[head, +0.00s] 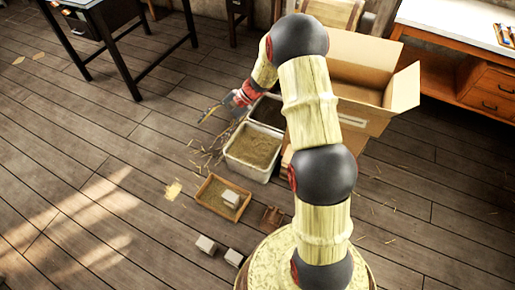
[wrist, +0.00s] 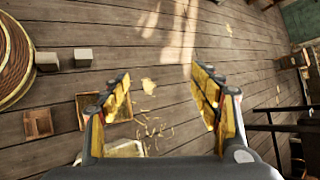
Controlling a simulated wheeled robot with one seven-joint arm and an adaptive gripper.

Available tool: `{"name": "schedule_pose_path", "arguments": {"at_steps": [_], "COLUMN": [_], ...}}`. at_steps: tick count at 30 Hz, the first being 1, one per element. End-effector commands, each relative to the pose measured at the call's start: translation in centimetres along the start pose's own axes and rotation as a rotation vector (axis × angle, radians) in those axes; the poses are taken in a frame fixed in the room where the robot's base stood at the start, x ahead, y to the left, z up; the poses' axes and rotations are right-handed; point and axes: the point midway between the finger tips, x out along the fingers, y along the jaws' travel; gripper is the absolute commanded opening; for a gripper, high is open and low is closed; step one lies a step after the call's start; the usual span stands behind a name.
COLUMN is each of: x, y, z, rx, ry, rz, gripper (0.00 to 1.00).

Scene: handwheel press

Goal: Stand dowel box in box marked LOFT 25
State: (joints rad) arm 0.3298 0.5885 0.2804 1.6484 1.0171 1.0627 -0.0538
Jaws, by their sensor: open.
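My gripper (head: 212,112) is open and empty above the floor, left of the bins in the head view. A large open cardboard box (head: 403,92) stands at the upper right, partly hidden by my arm. Its side bears a pale label too small to read, so I cannot tell whether it says LOFT 25. A small brown wooden box (head: 271,217) lies on the floor and shows in the wrist view (wrist: 38,123); I cannot tell whether it is the dowel box.
A white bin (head: 234,163) of sawdust-like stuff stands by a darker-filled bin (head: 268,110). A wooden tray (head: 205,201) holds a pale block; two blocks (head: 206,244) (head: 234,257) lie nearby. A bench (head: 440,25) stands right, a black-legged table (head: 122,72) left.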

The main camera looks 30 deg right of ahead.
Motion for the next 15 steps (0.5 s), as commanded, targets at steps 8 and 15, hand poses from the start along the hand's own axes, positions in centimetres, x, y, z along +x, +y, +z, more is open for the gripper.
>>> {"name": "schedule_pose_path", "arguments": {"at_steps": [8,15], "x": [-6.3,-11.2], "y": [-1.6,-0.3], "z": [10.8,18.9], "rx": [-0.267,-0.485], "ry": [0.094,0.196], "rz": [0.157,0.281], "gripper": [0.63,0.63]}}
